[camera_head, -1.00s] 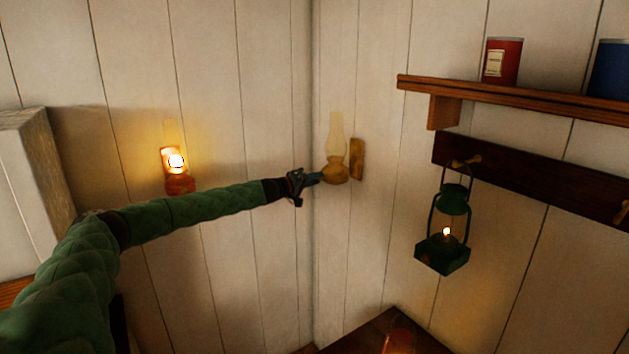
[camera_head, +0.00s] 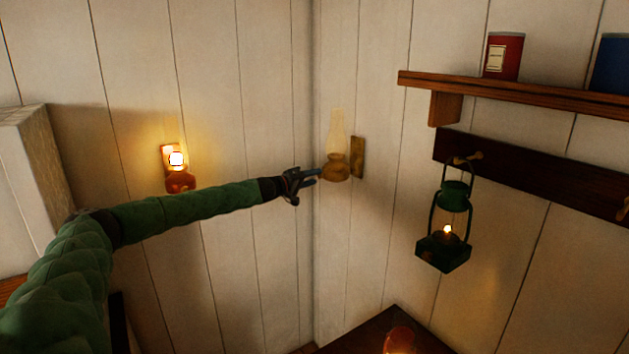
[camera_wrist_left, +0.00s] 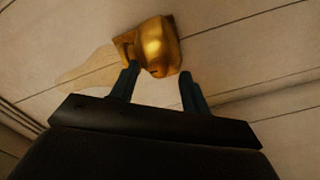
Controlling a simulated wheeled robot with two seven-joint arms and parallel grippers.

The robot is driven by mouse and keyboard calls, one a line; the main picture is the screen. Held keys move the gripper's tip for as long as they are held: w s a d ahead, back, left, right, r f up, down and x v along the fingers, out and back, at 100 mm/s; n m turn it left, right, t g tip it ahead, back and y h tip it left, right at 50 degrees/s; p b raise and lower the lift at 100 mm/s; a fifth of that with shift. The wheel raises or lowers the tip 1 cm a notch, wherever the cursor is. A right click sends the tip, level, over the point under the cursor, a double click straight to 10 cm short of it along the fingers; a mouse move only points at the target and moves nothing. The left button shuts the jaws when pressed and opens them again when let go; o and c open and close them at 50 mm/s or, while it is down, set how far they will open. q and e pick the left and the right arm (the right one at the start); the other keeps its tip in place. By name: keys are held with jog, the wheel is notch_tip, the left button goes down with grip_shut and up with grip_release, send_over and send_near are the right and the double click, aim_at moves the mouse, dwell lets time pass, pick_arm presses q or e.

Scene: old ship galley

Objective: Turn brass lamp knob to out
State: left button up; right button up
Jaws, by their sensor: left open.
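The brass lamp (camera_head: 335,168) is fixed to a small wall plate just right of the room corner. Its tall glass chimney is pale and shows no flame. My left gripper (camera_head: 312,176) reaches in from the left with its fingers beside the lamp's brass body. In the left wrist view the fingers (camera_wrist_left: 160,88) are spread, with the brass body (camera_wrist_left: 153,48) just beyond them, close to the left finger. I cannot tell whether that finger touches it. The knob cannot be made out. My right gripper is not in view.
A lit copper-coloured lamp (camera_head: 179,180) hangs on the left wall behind my arm. A lit green lantern (camera_head: 443,252) hangs from a dark peg rail (camera_head: 540,180). Above it a shelf (camera_head: 520,97) holds a red tin (camera_head: 503,56) and a blue tin (camera_head: 612,65).

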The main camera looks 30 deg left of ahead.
pick_arm(q)
jog(key=b+v, duration=0.2)
jog(key=v, duration=0.4)
jog(key=shift+s, duration=0.2)
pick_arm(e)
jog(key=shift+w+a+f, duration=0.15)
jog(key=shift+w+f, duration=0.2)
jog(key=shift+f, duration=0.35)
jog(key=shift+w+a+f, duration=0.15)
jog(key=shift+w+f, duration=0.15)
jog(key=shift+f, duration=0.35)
pick_arm(q)
jog(key=shift+a+f, duration=0.1)
jog(key=shift+a, duration=0.05)
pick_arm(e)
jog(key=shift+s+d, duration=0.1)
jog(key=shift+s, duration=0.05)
